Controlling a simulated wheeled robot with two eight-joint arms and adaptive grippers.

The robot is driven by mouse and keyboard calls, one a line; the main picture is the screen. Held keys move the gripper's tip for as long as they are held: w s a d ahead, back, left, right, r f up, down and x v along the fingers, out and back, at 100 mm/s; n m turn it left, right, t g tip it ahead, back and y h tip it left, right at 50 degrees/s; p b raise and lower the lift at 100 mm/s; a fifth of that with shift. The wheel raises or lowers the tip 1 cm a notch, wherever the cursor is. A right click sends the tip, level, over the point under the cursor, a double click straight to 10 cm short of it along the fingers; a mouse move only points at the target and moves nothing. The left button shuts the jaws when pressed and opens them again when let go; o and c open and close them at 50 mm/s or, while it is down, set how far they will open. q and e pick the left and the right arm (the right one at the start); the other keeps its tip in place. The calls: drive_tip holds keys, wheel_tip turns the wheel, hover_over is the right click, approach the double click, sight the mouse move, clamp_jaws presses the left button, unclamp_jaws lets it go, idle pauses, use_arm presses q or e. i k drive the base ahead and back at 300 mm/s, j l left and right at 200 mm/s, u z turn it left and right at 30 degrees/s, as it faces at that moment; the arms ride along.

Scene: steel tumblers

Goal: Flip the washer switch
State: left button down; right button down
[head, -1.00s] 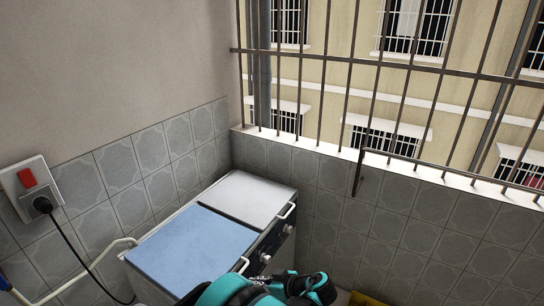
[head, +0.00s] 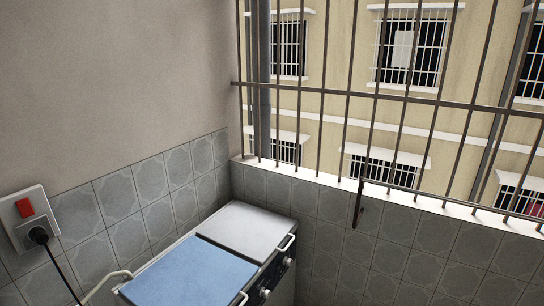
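The washer (head: 264,224) is a twin-lid machine in the corner, with a blue lid (head: 189,272) at the near left and a pale grey lid (head: 247,227) behind it. Its dark front panel carries knobs (head: 288,262) on the right side, and its lower part is cut off by the picture's bottom edge. On the left wall, a white socket plate (head: 37,226) holds a red switch (head: 24,207). A black plug (head: 39,235) sits in the socket below the switch. Neither of my grippers is in view.
A black cord (head: 67,274) hangs from the plug. A pale pipe (head: 104,284) runs beside the washer's left side. Tiled walls (head: 405,245) meet in the corner, and metal bars (head: 345,100) cover the window opening.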

sight(24, 205)
drive_tip(key=u, duration=1.65)
